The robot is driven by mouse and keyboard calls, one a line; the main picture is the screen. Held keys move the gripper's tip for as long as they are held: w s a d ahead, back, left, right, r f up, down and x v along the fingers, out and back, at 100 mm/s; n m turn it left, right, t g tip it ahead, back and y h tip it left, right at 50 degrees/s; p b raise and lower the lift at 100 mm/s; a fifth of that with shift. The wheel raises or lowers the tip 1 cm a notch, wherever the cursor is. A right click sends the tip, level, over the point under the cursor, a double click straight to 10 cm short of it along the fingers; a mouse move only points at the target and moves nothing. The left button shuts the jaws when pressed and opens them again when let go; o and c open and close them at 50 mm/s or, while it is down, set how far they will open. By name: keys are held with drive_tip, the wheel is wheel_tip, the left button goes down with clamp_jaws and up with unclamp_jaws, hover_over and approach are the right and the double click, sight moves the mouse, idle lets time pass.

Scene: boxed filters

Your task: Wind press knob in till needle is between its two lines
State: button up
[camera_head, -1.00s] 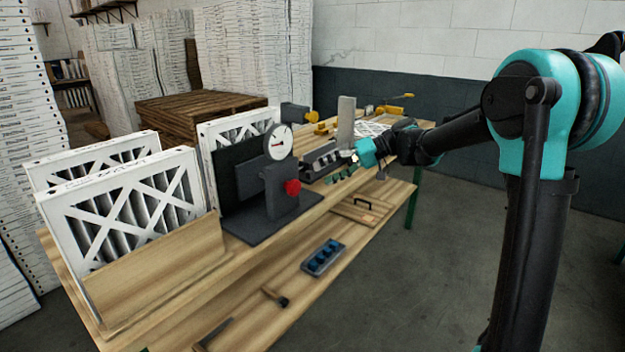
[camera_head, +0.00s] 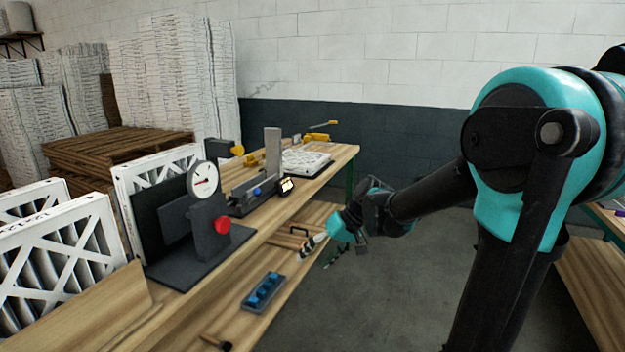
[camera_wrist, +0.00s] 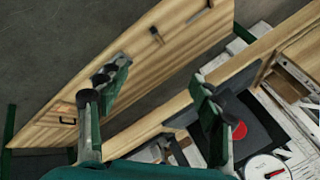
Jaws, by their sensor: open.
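The press (camera_head: 186,240) is a dark grey frame on the bench, with a red knob (camera_head: 222,225) on its right-hand side. A white round gauge (camera_head: 203,180) sits on top. Its needle shows small and reddish, but its two lines are too small to read. In the wrist view the red knob (camera_wrist: 240,130) shows partly behind the right finger, with the gauge (camera_wrist: 266,168) at the bottom right. My gripper (camera_head: 322,248) is open and empty, in the air off the bench's front edge. It is to the right of the knob and apart from it.
Framed filters (camera_head: 62,240) stand left of the press. A dark fixture (camera_head: 252,193) with a blue knob is behind it. A lower shelf (camera_head: 225,315) holds a blue-socketed tray (camera_head: 263,291). The floor in front of the bench is clear.

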drive_tip(key=s+d+f+m+t+h, duration=0.1)
drive_tip(key=s+d+f+m+h, duration=0.1)
drive_tip(key=s+d+f, duration=0.4)
drive_tip(key=s+d+f+m+t+h, duration=0.2)
drive_tip(key=s+d+f+h, duration=0.3)
drive_tip(key=d, duration=0.8)
drive_tip(key=s+f, duration=0.1)
drive_tip(key=s, duration=0.2)
drive_tip(key=shift+w, duration=0.1)
wheel_tip(320, 180, up, 32)
drive_tip(key=n+y, duration=0.8)
drive_tip(key=n, duration=0.5)
hover_over(225, 221)
drive_tip(key=s+d, duration=0.4)
drive_tip(key=d, duration=0.6)
drive_tip(key=x, duration=1.1)
drive_tip(key=s+x, duration=0.1)
drive_tip(key=x, duration=0.5)
drive_tip(key=shift+f, duration=0.2)
